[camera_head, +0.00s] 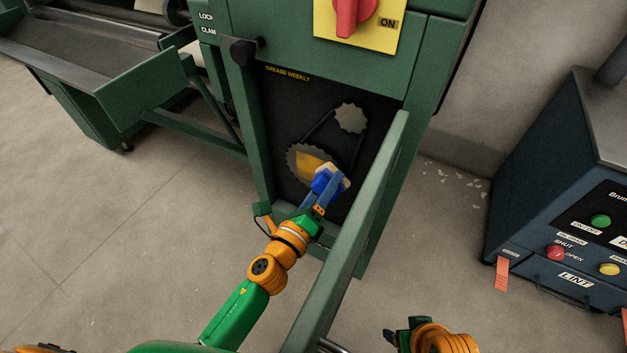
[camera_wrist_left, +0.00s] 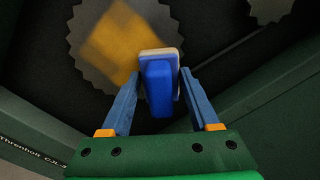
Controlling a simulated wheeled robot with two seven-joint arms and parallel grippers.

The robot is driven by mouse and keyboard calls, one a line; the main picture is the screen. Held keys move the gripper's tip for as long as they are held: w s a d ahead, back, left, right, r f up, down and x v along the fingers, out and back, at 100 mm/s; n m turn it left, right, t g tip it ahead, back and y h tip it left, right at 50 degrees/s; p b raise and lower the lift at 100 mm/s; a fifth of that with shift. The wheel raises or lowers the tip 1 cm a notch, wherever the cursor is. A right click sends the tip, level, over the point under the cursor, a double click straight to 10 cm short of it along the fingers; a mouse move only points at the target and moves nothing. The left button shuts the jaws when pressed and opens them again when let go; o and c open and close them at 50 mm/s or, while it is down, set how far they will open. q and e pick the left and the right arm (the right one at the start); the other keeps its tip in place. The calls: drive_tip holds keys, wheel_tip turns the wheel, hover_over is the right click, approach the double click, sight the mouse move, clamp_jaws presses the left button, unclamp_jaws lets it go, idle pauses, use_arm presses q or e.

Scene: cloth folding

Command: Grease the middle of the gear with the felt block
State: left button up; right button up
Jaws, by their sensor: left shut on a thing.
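The large toothed gear (camera_head: 297,171) sits in the dark opening of the green machine. A yellow-orange patch (camera_head: 309,163) covers much of its middle; it also shows in the left wrist view (camera_wrist_left: 112,40). My left gripper (camera_head: 325,185) is shut on the blue back of the felt block (camera_wrist_left: 158,88), whose cream felt edge (camera_wrist_left: 158,54) faces the gear. The block overlaps the gear's lower right part in the head view; I cannot tell whether they touch. My right gripper (camera_head: 408,328) is low in the head view, partly seen, its fingers unclear.
A smaller gear (camera_head: 350,118) sits up and right of the large one, with a belt or chain between them. An open green door (camera_head: 367,215) stands right of my left gripper. A blue lint machine (camera_head: 560,190) stands at the right.

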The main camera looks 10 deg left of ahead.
use_arm(q)
drive_tip(key=shift+s+d, duration=0.1)
drive_tip(key=shift+d, duration=0.05)
drive_tip(key=shift+v, duration=2.95)
drive_tip(key=b+v, duration=0.1)
drive_tip(key=v, duration=0.2)
